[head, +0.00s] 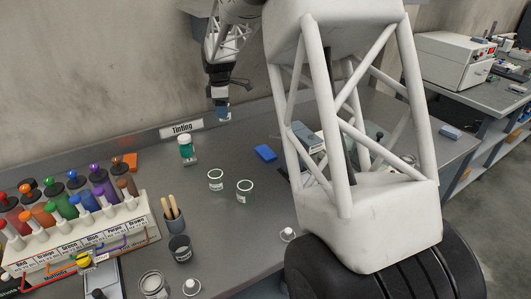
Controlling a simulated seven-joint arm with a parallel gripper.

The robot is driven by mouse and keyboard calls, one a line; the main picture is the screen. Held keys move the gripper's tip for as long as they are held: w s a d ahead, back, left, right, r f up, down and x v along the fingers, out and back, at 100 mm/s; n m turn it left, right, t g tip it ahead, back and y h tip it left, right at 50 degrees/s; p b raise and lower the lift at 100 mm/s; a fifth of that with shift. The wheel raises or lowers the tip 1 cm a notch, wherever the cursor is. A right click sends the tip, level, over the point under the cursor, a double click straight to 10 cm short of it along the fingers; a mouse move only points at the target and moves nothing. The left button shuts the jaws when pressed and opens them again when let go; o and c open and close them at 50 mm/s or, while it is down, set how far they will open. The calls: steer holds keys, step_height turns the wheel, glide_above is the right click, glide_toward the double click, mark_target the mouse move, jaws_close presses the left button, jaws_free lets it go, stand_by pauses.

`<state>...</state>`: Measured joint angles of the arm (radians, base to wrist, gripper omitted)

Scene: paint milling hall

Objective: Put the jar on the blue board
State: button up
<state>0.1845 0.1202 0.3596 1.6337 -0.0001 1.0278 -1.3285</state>
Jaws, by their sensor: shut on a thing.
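My gripper (220,96) is at the back of the bench, in front of the wall, pointing down. It is shut on a small jar (223,114) with a blue upper part and a pale lower part. The jar hangs at the gripper's tip, right of the "Tinting" sign; whether its base touches the bench is hard to tell. A small flat blue board (265,153) lies on the bench, nearer and to the right of the jar. Its top looks bare.
Two open pale-rimmed cans (216,180) (245,190) stand in front of the board. A rack (90,235) of coloured bottles fills the left. Blue-grey boxes (307,137) lie to the right.

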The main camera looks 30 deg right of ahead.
steer(key=s+d, duration=0.3)
steer(key=d, duration=0.4)
steer(key=s+d, duration=0.3)
steer(key=d, duration=0.4)
glide_above(265, 152)
step_height(265, 152, down, 4)
steer(key=shift+w+d+f, duration=0.1)
steer(key=shift+d+f, duration=0.1)
steer(key=shift+f, duration=0.3)
steer(key=shift+f, duration=3.15)
steer(key=shift+f, duration=1.9)
